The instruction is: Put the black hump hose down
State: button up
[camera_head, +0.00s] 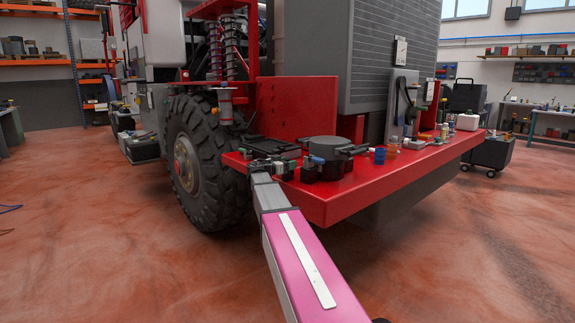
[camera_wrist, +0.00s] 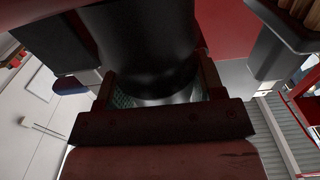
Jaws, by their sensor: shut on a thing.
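In the wrist view, the black hump hose (camera_wrist: 148,45) is a wide, smooth black cylinder between the two fingers of my gripper (camera_wrist: 157,88). The fingers are shut on it, one at each side, and a pale shiny band shows at its near end. Its far end is cut off by the frame. In the head view, my gripper (camera_head: 280,165) is at the left end of the red truck bumper (camera_head: 385,189). The hose is hard to tell apart there from dark parts near it. I cannot tell whether it touches the bumper.
A round grey-black lidded part (camera_head: 323,148) sits on the bumper. The big tyre (camera_head: 200,155) is left of my arm. The bumper's front strip is mostly bare.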

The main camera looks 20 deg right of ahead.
jog(key=o, duration=1.3)
jog(key=v, duration=1.2)
